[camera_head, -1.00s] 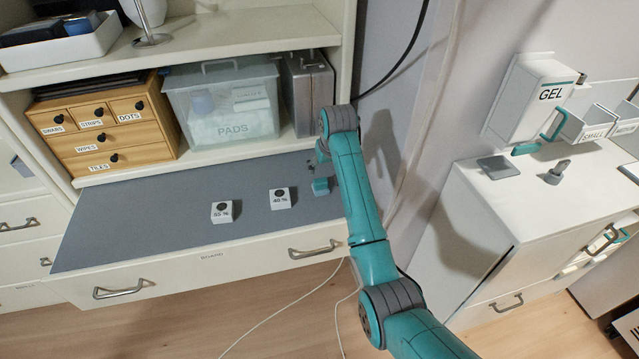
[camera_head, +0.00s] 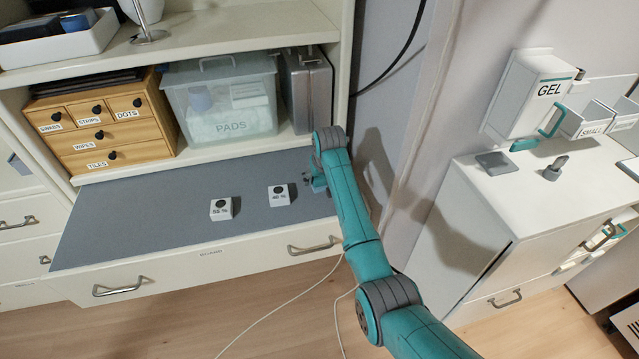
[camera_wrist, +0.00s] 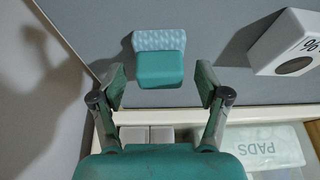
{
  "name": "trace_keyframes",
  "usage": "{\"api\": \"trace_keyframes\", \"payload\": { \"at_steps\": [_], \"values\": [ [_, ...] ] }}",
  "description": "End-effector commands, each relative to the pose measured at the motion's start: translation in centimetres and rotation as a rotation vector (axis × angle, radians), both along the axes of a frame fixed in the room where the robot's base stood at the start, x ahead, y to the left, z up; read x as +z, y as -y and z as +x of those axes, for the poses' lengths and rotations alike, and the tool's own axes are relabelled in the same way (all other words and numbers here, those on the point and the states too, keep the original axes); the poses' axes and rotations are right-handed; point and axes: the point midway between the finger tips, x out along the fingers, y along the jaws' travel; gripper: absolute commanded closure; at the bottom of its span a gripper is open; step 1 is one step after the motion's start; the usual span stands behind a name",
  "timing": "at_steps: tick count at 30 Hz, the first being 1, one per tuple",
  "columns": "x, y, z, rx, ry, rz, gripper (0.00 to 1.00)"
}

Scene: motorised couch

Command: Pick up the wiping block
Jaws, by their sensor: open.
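The wiping block (camera_wrist: 160,60) is a teal block with a pale patterned strip along one side. In the wrist view it lies on the grey board surface (camera_wrist: 222,22), ahead of and centred between my open fingers. My gripper (camera_wrist: 162,88) is open and empty, its fingertips apart from the block. In the head view my gripper (camera_head: 315,182) is low over the right end of the grey board, mostly hidden by my own arm. The block cannot be made out clearly there.
Two white labelled cubes, one marked 40 % (camera_head: 280,196) and one marked 55 % (camera_head: 221,209), stand left of my gripper. A PADS bin (camera_head: 222,105), a wooden drawer box (camera_head: 100,125) and a grey case (camera_head: 308,90) stand on the shelf behind. The wall rises at the right.

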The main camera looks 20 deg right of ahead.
Motion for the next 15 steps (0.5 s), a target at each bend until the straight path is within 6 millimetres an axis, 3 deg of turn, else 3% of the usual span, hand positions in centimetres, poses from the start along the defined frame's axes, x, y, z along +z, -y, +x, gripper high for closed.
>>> {"api": "trace_keyframes", "payload": {
  "at_steps": [2, 9, 15],
  "values": [
    [0.02, 0.0, -0.01, 0.0, 0.0, 0.0, 0.3],
    [0.01, -0.01, -0.02, 0.0, 0.0, 0.0, 0.89],
    [0.01, -0.01, -0.02, 0.0, 0.0, 0.0, 0.89]
  ]
}}
